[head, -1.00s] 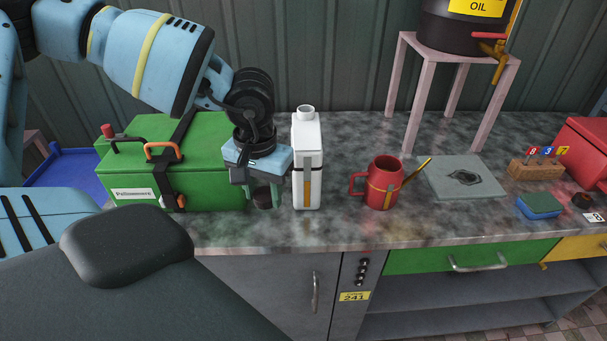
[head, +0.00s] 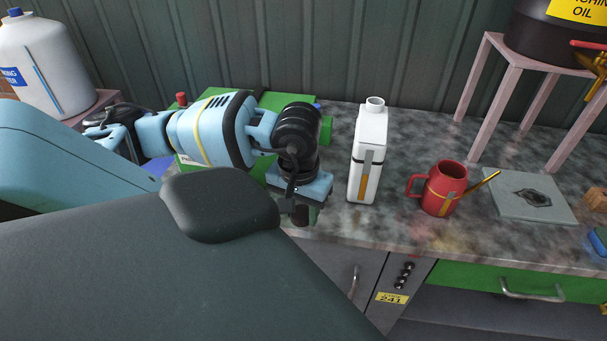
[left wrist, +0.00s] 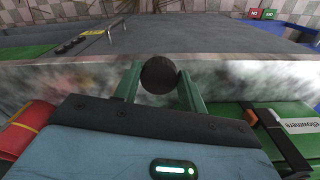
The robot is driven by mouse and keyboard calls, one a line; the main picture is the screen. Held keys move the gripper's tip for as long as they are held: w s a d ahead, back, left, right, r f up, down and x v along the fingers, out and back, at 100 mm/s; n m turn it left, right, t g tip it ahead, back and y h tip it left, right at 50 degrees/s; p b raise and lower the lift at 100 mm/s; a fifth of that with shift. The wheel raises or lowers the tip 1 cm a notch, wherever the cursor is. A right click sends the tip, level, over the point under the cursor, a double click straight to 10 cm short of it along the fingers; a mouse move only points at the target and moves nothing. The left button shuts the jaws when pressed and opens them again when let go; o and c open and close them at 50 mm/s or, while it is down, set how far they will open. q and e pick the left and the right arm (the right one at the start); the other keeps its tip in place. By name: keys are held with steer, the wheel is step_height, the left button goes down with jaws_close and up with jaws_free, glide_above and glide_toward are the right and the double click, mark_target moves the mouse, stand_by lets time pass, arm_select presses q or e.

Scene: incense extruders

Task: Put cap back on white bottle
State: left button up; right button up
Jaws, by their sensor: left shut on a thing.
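The white bottle (head: 368,155) stands upright on the worktop in the head view, and its neck (head: 375,104) is bare. My left gripper (head: 300,212) is just left of the bottle, low over the front of the worktop, with a small gap between them. In the left wrist view the green fingers of my left gripper (left wrist: 159,88) are shut on a dark round cap (left wrist: 158,74), held at their tips. In the head view the cap is hard to make out among the dark fingers. The bottle is not seen in the wrist view. My right gripper is not in view.
A green box (head: 270,102) is behind my left arm. A pink stand (head: 497,55) carries a dark oil drum (head: 560,30). The bottle's right side is clear.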

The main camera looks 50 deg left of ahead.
arm_select(q)
steer(key=w+d+m, duration=0.1)
steer(key=d+m, duration=0.1)
steer(key=d, duration=0.5)
steer(key=w+d+m+b, duration=0.1)
steer(key=w+d+m, duration=0.1)
steer(key=d, duration=0.4)
steer(key=shift+d+m, duration=0.4)
steer(key=shift+m, duration=0.2)
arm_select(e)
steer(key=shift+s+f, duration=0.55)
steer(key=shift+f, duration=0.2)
